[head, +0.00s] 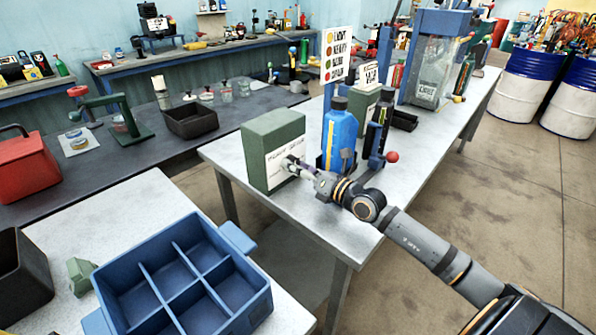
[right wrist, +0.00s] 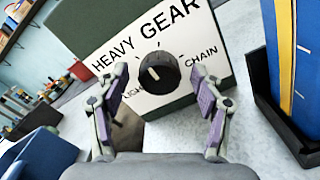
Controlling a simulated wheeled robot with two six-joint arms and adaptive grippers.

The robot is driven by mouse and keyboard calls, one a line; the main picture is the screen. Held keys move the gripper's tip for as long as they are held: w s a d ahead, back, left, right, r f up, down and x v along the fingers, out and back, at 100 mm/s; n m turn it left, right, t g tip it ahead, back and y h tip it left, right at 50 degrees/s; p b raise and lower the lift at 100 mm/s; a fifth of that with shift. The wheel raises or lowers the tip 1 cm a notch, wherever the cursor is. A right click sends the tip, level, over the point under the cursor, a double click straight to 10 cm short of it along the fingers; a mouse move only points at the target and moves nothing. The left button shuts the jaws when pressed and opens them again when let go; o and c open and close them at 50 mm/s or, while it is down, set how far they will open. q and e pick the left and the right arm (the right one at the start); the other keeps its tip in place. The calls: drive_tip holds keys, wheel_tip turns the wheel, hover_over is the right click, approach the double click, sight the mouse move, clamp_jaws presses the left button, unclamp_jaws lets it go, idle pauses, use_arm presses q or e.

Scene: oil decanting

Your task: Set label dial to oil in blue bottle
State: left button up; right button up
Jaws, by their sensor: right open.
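The label dial (right wrist: 157,73) is a round black knob on the white face of a green box (head: 272,140). The words HEAVY, GEAR, LIGHT and CHAIN stand around it. A white mark shows on the knob, but I cannot tell surely which word it points to. My right gripper (right wrist: 173,78) is open in front of the dial, one finger on each side, apparently not touching it. It also shows at the box's face in the head view (head: 289,164), where it hides the dial. The blue bottle (head: 341,128) stands upright right of the box. My left gripper is out of view.
A white sign (head: 338,55) with coloured dots and words stands behind the bottle. A dark bottle (head: 383,108) and a red-knobbed lever (head: 391,157) are right of the blue bottle. A blue divided crate (head: 255,305) sits on the front left table. The bench's front left corner is clear.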

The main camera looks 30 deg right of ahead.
drive_tip(key=shift+c, duration=0.3)
drive_tip(key=c, duration=1.1)
drive_tip(key=shift+n, duration=0.4)
drive_tip(key=n, duration=0.4)
drive_tip(key=shift+p, duration=0.4)
drive_tip(key=n, duration=0.4)
drive_tip(key=shift+s+a+n, duration=0.1)
drive_tip(key=shift+n, duration=0.2)
drive_tip(key=n, duration=0.4)
drive_tip(key=shift+a+f+n+b, duration=0.1)
drive_tip(key=shift+n+b, duration=0.45)
drive_tip(key=shift+n, duration=1.55)
